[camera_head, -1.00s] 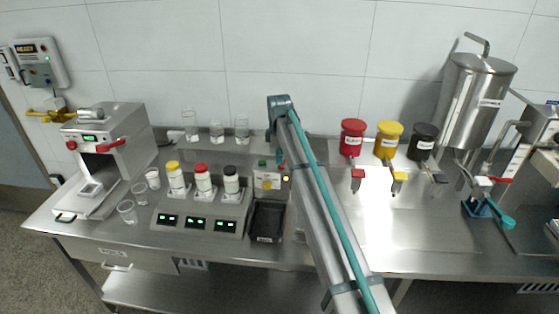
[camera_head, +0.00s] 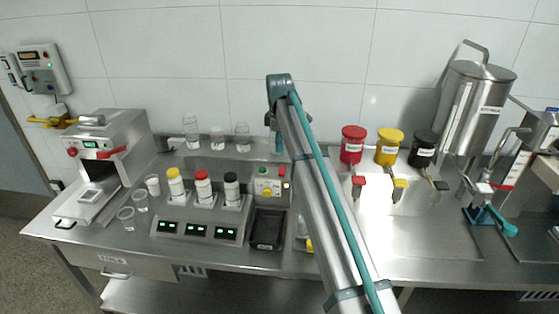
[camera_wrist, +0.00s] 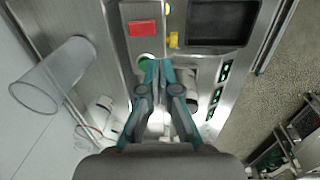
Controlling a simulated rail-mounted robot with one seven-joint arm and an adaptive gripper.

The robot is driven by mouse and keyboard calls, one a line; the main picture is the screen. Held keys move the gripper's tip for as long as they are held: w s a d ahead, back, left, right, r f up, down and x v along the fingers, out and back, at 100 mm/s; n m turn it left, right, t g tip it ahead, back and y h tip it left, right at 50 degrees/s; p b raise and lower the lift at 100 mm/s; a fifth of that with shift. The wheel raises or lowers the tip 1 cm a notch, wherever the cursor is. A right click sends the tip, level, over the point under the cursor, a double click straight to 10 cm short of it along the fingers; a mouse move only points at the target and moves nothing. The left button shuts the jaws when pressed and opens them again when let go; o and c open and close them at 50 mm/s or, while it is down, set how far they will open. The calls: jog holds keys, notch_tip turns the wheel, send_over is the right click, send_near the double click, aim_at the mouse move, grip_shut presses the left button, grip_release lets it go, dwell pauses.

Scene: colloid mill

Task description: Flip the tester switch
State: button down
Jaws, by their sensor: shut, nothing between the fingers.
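The tester panel (camera_head: 269,187) is a small light unit behind the black tray, with a green button, a red part and a yellow knob. In the wrist view, the red rectangle (camera_wrist: 142,28), the yellow knob (camera_wrist: 173,40) and the green button (camera_wrist: 146,62) show near my fingertips. My gripper (camera_wrist: 156,64) is shut and empty, its teal fingertips overlapping the green button in the picture; I cannot tell whether they touch it. In the head view, my gripper (camera_head: 277,146) hangs above and behind the panel. Which part is the switch is unclear.
The black tray (camera_head: 267,229) lies in front of the panel. Bottles with yellow, red and black caps (camera_head: 203,187) stand left on a unit with green displays. Clear beakers (camera_head: 217,138) stand behind. Red, yellow and black containers (camera_head: 389,147) stand right of my arm.

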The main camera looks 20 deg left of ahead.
jog(key=shift+s+d+r+b, duration=0.1)
jog(key=shift+s+r+b, duration=0.15)
jog(key=shift+r, duration=0.85)
jog(key=shift+s+r+b, duration=0.1)
jog(key=shift+r+b, duration=0.1)
jog(key=shift+r, duration=0.9)
